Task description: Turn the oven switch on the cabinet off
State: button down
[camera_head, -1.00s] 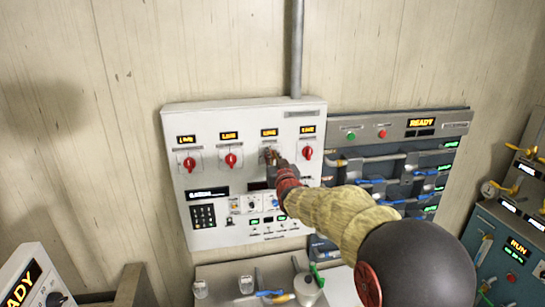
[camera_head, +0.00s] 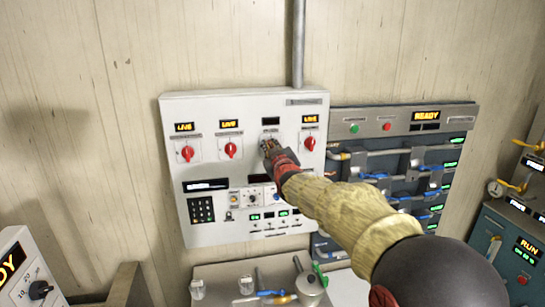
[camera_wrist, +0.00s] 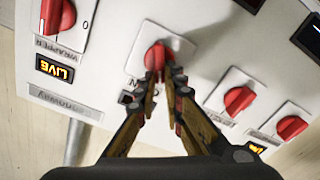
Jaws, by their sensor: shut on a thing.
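The white control cabinet (camera_head: 245,105) on the wall carries a row of red rotary switches. My gripper (camera_head: 267,147) is at the third switch from the left and hides most of it in the head view. In the wrist view, my fingertips (camera_wrist: 165,76) are shut on that red switch knob (camera_wrist: 155,56), which sits on a white square plate. The small display (camera_head: 271,121) above this switch is dark. Its name label is mostly covered by my fingers in the wrist view, so I cannot read it whole.
The other red switches (camera_head: 231,150) have lit displays reading LIVE; one switch (camera_wrist: 57,15) is labelled WRAPPER. A keypad (camera_head: 202,209) is lower on the cabinet. A grey panel (camera_head: 400,122) with pipes and handles stands close to the right. Wall space left of the cabinet is clear.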

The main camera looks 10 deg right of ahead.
jog(key=shift+a+f+n+b, duration=0.25)
jog(key=shift+n+b, duration=0.45)
jog(key=shift+n, duration=1.35)
jog(key=shift+a+f+n+b, duration=0.1)
jog(key=shift+f+n+b, duration=0.4)
jog(key=shift+n, duration=1.5)
jog(key=shift+a+f+n+b, duration=0.15)
jog(key=shift+n+b, duration=0.7)
jog(key=shift+n, duration=1.2)
jog(key=c, duration=2)
grip_release()
jog(key=shift+c, duration=0.2)
jog(key=shift+o, duration=0.7)
jog(key=s, duration=1.2)
